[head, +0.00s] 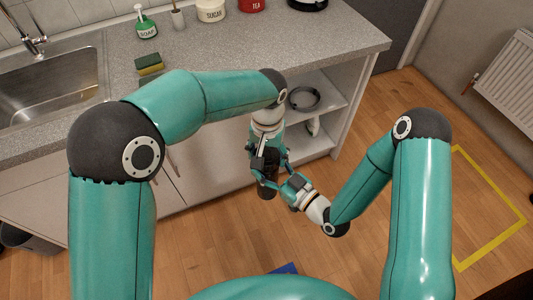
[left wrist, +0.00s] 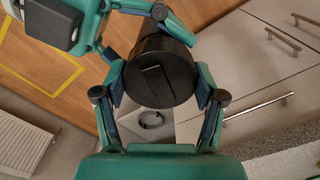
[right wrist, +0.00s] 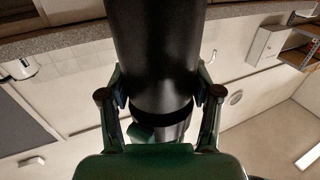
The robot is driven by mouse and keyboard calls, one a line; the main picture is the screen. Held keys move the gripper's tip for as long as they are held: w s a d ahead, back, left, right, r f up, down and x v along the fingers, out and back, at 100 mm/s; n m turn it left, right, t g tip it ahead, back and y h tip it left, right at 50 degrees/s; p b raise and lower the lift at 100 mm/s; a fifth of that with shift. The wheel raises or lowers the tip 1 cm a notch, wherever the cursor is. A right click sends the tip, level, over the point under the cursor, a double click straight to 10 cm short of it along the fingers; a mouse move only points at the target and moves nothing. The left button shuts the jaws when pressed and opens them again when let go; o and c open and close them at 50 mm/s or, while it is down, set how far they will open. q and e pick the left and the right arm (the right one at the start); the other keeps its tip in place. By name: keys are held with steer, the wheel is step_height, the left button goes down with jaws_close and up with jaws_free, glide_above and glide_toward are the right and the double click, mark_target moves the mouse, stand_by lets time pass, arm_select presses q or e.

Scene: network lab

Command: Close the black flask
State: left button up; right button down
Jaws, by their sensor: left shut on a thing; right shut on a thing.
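The black flask (head: 267,188) is held in the air in front of the cabinet, between my two grippers. My left gripper (head: 264,162) is shut on its black cap, whose round ridged top (left wrist: 160,84) faces the left wrist camera. My right gripper (head: 287,182) is shut around the flask's body, which fills the upper middle of the right wrist view (right wrist: 156,50). There the cap (right wrist: 172,126) shows beyond the body's end, in line with it, with a dark edge between them. I cannot tell whether the cap is seated.
The counter (head: 290,52) with a soap bottle (head: 146,24), a sponge (head: 149,64) and canisters lies behind. The wooden floor (head: 205,245) is mostly clear.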

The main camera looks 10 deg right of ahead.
arm_select(q)
steer(key=m, duration=0.7)
steer(key=o, duration=1.4)
steer(key=shift+c, duration=0.2)
step_height(320, 180, up, 12)
steer(key=shift+f, duration=0.15)
